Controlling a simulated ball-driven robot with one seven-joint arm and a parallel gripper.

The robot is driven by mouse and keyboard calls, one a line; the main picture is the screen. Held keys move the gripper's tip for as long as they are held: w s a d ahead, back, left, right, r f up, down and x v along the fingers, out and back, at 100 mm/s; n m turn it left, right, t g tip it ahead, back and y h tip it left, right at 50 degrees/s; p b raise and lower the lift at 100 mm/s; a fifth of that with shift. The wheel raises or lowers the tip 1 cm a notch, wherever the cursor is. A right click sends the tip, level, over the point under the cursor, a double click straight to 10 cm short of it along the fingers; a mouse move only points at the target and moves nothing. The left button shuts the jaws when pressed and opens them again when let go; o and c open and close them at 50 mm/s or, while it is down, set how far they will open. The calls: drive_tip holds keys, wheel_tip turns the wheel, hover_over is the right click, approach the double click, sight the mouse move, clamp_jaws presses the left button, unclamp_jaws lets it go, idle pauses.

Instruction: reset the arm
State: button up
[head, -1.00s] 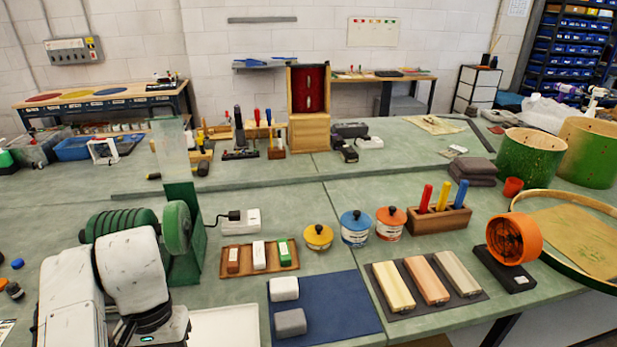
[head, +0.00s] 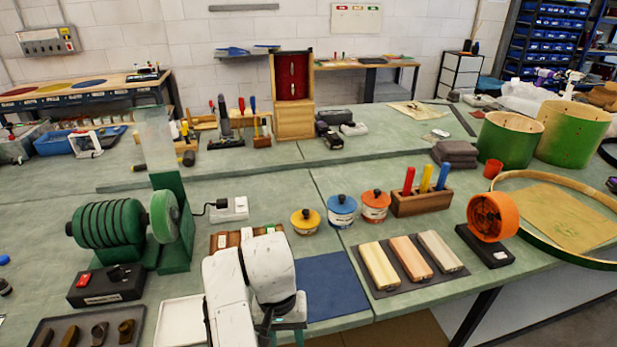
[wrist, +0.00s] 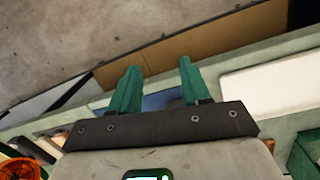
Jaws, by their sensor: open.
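My gripper (wrist: 154,88) shows in the wrist view with its two green fingers apart and nothing between them. In the head view my white arm hangs at the lower middle, in front of the blue mat (head: 332,287), and the green gripper parts (head: 289,330) show near the bench's front edge. The arm hides the left part of the mat. The white block and grey block on that mat are out of sight.
A wooden tray (head: 221,245) with coloured blocks sits behind the arm. A white tray (head: 178,322) lies to its left. Sanding blocks (head: 410,262), lidded pots (head: 341,210) and an orange wheel (head: 492,217) stand to the right. A green-wheeled machine (head: 172,230) stands left.

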drive_tip(key=s+d+f+t, duration=0.1)
drive_tip(key=s+d+f, duration=0.1)
drive_tip(key=d, duration=0.7)
drive_tip(key=s+d+f+m+h, duration=0.1)
drive_tip(key=d+f, duration=0.2)
drive_tip(key=d, duration=0.5)
drive_tip(key=s+d+f+t, duration=0.1)
drive_tip(key=s+d+f, duration=0.1)
drive_tip(key=d, duration=0.7)
drive_tip(key=s+d+f, duration=0.2)
drive_tip(key=s+d, duration=0.4)
drive_tip(key=s, duration=0.4)
drive_tip(key=s+r+y, duration=0.1)
drive_tip(key=s, duration=1.2)
drive_tip(key=shift+a+y, duration=0.15)
drive_tip(key=shift+y, duration=0.25)
